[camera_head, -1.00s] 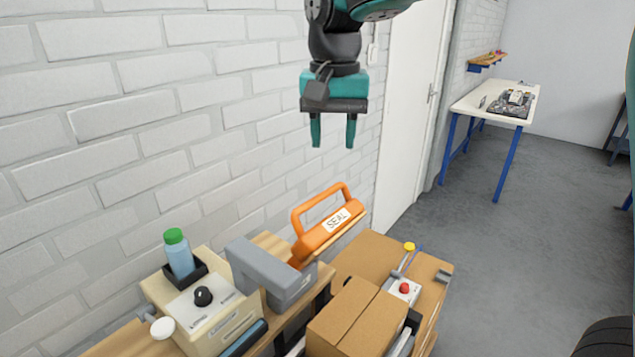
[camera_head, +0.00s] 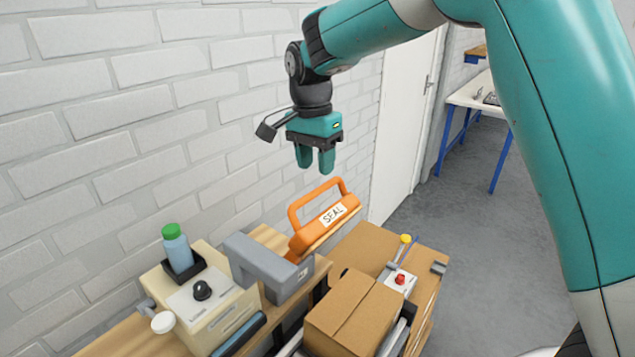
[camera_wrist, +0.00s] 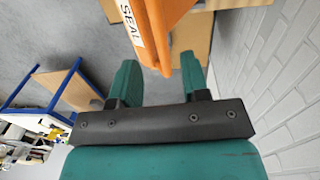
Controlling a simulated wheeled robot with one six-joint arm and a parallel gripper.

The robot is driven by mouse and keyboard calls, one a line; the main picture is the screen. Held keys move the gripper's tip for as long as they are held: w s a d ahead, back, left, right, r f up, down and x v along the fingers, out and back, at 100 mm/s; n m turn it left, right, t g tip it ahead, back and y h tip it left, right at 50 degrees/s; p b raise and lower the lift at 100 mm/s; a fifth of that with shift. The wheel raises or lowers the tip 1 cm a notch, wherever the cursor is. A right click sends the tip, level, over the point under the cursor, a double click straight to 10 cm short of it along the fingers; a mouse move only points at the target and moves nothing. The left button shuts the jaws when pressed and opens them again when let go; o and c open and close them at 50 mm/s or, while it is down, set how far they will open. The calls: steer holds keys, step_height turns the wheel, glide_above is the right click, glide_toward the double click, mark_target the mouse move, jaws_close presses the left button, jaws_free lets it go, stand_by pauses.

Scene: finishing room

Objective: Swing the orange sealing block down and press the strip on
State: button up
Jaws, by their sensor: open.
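A cardboard box (camera_head: 352,312) stands below the block. I cannot make out the strip.
A beige machine (camera_head: 225,305) with a black knob and a bottle (camera_head: 178,248) with a green cap are at the left. A control box (camera_head: 400,283) with a red button and a yellow-topped lever are at the right. The white brick wall is close behind the block.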

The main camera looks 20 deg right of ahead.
mark_target(318, 189)
step_height(318, 189, down, 6)
steer(key=shift+s+d+r+p, duration=0.1)
steer(key=shift+s+r+p, duration=0.05)
steer(key=shift+p, duration=0.35)
jaws_close()
